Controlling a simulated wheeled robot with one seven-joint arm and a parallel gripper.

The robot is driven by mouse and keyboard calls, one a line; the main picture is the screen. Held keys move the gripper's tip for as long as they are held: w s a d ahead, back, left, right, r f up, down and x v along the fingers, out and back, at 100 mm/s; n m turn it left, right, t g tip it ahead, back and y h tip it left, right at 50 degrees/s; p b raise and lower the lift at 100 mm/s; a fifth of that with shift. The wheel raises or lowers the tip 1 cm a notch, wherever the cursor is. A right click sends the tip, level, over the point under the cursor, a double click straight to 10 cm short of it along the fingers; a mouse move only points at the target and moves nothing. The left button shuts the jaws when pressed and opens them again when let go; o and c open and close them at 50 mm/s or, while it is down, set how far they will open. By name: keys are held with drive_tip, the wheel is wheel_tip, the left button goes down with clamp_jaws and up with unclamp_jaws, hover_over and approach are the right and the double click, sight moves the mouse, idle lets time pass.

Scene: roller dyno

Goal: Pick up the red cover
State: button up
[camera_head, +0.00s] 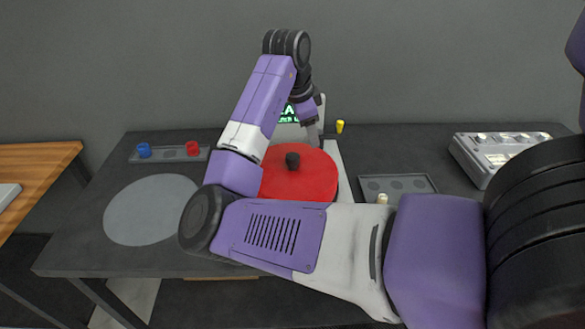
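My arm's wrist hangs down behind the cover, in front of a small green-lettered display (288,115). The fingers of my gripper cannot be made out, so its opening does not show.
A grey round pad (150,210) lies bare on the left of the table (90,240). Behind it is a strip (170,153) with blue and red pegs. On the right are a grey tray (410,183), a yellow-topped lever (340,127) and a pale control box (490,150).

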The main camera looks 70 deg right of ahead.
sight(292, 156)
drive_tip(key=w+a+y, duration=0.1)
drive_tip(key=a, duration=0.1)
drive_tip(key=w+a+r+m+t+y, duration=0.1)
drive_tip(key=a, duration=0.1)
drive_tip(key=a+r+m+y, duration=0.1)
drive_tip(key=a+y, duration=0.1)
drive_tip(key=shift+w+r, duration=0.25)
drive_tip(key=shift+w, duration=0.15)
drive_tip(key=shift+a+f, duration=0.1)
drive_tip(key=shift+f, duration=0.1)
drive_tip(key=f, duration=0.4)
drive_tip(key=f+p, duration=0.1)
drive_tip(key=f, duration=0.2)
drive_tip(key=shift+s+a+f, duration=0.1)
drive_tip(key=shift+s+a, duration=0.1)
drive_tip(key=shift+s, duration=0.05)
clamp_jaws()
